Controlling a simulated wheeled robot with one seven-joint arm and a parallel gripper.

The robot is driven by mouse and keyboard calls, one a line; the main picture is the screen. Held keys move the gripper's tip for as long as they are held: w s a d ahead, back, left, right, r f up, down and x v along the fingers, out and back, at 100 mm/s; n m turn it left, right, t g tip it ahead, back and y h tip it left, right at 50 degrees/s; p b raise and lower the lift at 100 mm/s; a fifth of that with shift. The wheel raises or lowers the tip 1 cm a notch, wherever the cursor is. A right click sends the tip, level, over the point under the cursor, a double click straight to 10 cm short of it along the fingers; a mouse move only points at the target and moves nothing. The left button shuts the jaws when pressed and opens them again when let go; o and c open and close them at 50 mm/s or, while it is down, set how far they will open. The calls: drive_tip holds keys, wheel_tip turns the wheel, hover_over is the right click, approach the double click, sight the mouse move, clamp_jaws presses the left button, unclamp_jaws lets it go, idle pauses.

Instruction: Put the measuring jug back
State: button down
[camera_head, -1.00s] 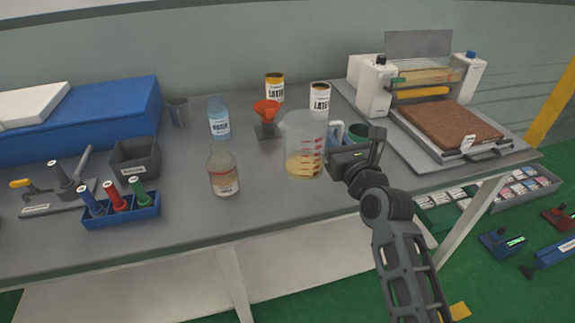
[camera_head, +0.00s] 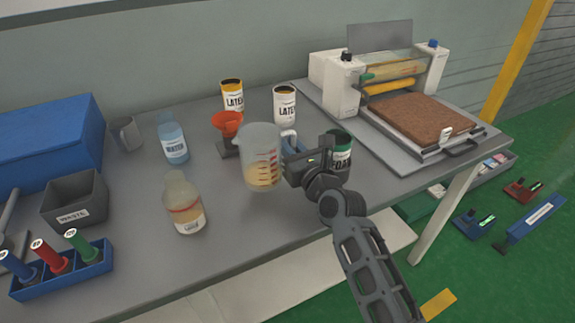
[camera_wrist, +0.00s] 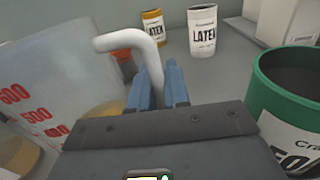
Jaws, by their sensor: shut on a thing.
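The clear measuring jug (camera_head: 261,155) has red markings, a pale handle and yellowish liquid in its lower part. It is upright above the front middle of the grey table; I cannot tell whether its base touches the top. My gripper (camera_head: 294,160) is at the jug's right side, shut on its handle. In the wrist view the blue fingers (camera_wrist: 158,88) close around the white handle (camera_wrist: 132,40), and the jug wall (camera_wrist: 55,85) fills the left. The handle's lower end is hidden behind the fingers.
A green-rimmed can (camera_head: 340,150) stands close right of my gripper. Two latex cans (camera_head: 232,96) (camera_head: 285,105), an orange funnel (camera_head: 227,122) and a water bottle (camera_head: 173,140) stand behind. An amber bottle (camera_head: 184,205) is left. The press (camera_head: 385,85) stands at right. Bare table lies between bottle and jug.

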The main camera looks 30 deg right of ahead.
drive_tip(key=shift+f+b, duration=1.1)
drive_tip(key=shift+f, duration=0.8)
drive_tip(key=shift+f, duration=0.15)
drive_tip(key=c, duration=1.1)
unclamp_jaws()
